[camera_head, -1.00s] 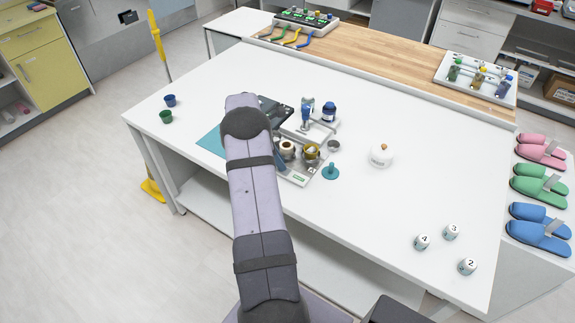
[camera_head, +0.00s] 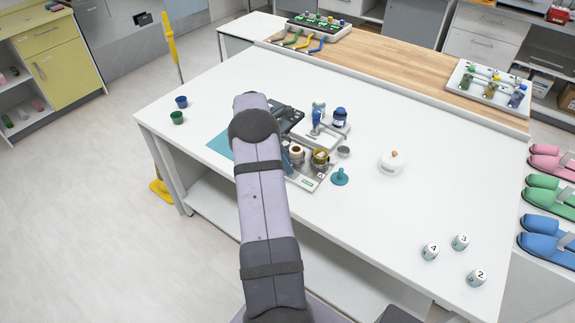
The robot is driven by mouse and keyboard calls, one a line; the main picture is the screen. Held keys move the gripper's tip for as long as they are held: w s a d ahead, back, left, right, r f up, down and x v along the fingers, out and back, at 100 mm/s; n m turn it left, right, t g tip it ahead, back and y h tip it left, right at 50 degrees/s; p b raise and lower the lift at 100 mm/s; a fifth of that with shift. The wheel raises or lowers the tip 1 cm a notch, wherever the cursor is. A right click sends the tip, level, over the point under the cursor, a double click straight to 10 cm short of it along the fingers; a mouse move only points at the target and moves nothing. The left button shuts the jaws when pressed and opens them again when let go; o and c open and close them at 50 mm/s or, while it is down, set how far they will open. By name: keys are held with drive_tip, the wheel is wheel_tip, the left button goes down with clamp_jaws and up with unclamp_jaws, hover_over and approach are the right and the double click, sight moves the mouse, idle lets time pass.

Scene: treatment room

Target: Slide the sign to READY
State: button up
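No sign with a readable READY is visible. A small green label (camera_head: 308,181) shows on the front edge of a grey tray (camera_head: 322,172) on the white table; its writing is too small to read. The tray holds a tape roll, an ochre cup and other small items, and its left part is hidden behind my arm. My arm rises from the bottom middle and bends over the table near the tray. My gripper is hidden behind the arm, so its fingers and anything in them do not show.
A teal mat (camera_head: 219,145), a teal stopper-like piece (camera_head: 340,177) and a white lidded pot (camera_head: 391,163) are near the tray. Blue and green cups (camera_head: 177,117) stand at left. Numbered jars (camera_head: 460,242) stand at front right. The table's right middle is clear.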

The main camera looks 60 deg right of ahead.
drive_tip(key=shift+b+v, duration=0.65)
drive_tip(key=shift+v, duration=2.25)
drive_tip(key=shift+f, duration=0.1)
drive_tip(key=w+a+r+m+t+y, duration=0.1)
drive_tip(key=w+a+r+m, duration=0.1)
drive_tip(key=a, duration=0.9)
drive_tip(key=w+a+r+m+t, duration=0.1)
drive_tip(key=w+a, duration=0.1)
drive_tip(key=a, duration=1)
drive_tip(key=s+a+f+m+t+y, duration=0.1)
drive_tip(key=s+a+m, duration=0.2)
drive_tip(key=s+a, duration=0.65)
drive_tip(key=s+a+f+m+y, duration=0.1)
drive_tip(key=s+a+m, duration=0.35)
drive_tip(key=a, duration=0.75)
wheel_tip(320, 180, down, 41)
drive_tip(key=s+n+b, duration=0.1)
drive_tip(key=b, duration=4)
drive_tip(key=shift+d+f, duration=0.25)
